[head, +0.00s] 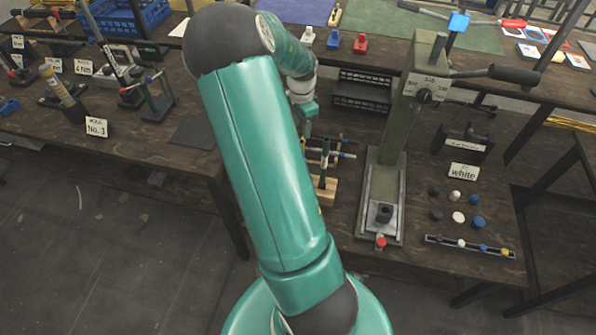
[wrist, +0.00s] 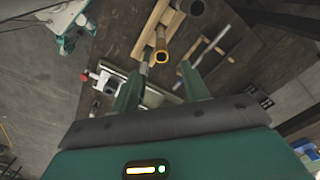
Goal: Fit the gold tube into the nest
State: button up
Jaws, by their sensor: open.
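A gold tube (wrist: 161,48) shows in the wrist view with its open ring end toward the camera. It lies at a wooden rack (wrist: 150,28) beside other tubes, one of them a dark, wider tube (wrist: 190,6). My gripper (wrist: 163,68) is open, its fingers apart, with the gold tube's end just beyond the fingertips and nothing held. In the head view my gripper (head: 307,122) is above the rack (head: 325,190), partly hidden by my arm; I cannot pick out the gold tube there. A dark block, seemingly the nest (head: 383,213), sits on the green press's base (head: 378,190).
The green press (head: 425,85) stands right of the rack, its long handle (head: 513,74) reaching right. A red knob (head: 381,242) is at its base's front. Right of it are a "white" card (head: 463,172), several coloured caps and a strip (head: 470,246). Black bins (head: 362,90) stand behind.

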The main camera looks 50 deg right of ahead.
notch_tip(320, 180, down, 10)
jog(key=shift+d+f, duration=0.1)
jog(key=shift+f, duration=0.05)
jog(key=shift+w, duration=0.1)
grip_shut()
dwell(0.3)
